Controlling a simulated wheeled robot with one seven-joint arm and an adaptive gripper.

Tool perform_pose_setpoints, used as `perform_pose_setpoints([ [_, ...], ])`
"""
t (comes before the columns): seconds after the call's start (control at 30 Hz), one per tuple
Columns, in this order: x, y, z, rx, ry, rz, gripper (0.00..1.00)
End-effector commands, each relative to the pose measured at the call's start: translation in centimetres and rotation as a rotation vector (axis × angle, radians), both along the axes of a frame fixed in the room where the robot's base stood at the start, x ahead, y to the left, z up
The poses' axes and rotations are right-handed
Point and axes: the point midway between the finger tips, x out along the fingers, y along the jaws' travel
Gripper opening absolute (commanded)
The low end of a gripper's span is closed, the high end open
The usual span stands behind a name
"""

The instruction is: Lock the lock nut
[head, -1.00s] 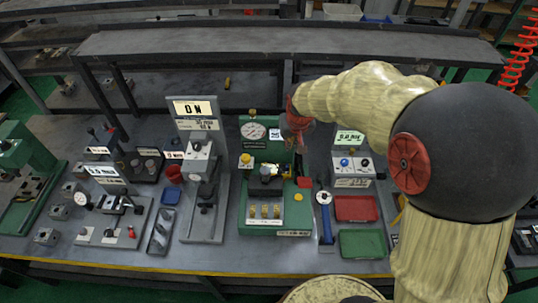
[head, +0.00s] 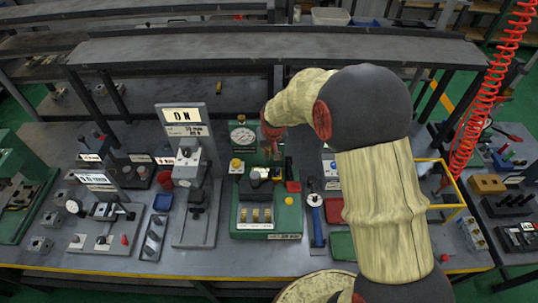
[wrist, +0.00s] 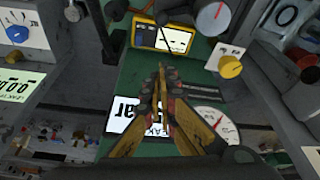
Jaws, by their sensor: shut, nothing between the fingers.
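The green test station (head: 238,215) stands mid-bench in the head view. I cannot pick out the lock nut for certain. My gripper (head: 274,150) is at the station's back panel, right of the gauge, largely hidden by my arm. In the wrist view my gripper (wrist: 161,76) is shut and empty over the green panel. The gauge (wrist: 215,122) is below right and the yellow knob (wrist: 230,67) is right of the fingertips.
A grey stand (head: 196,235) with an ON display (head: 182,116) is left of the station. A shelf (head: 370,45) runs behind. Yellow frame (head: 462,190) is right of my arm.

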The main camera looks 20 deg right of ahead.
Motion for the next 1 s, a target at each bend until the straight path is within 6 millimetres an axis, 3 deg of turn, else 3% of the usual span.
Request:
perform_pose_setpoints([
  [0.2, 1.2, -0.1, -4.0, 0.0, 0.003, 0.0, 0.0],
  [0.47, 2.4, -0.2, -7.6, 0.0, 0.001, -0.001, 0.0],
  [0.7, -0.2, 0.0, -6.8, 0.0, -0.001, 0.0, 0.0],
  [1.0, -1.5, 0.1, -6.5, 0.0, -0.001, 0.0, 0.0],
])
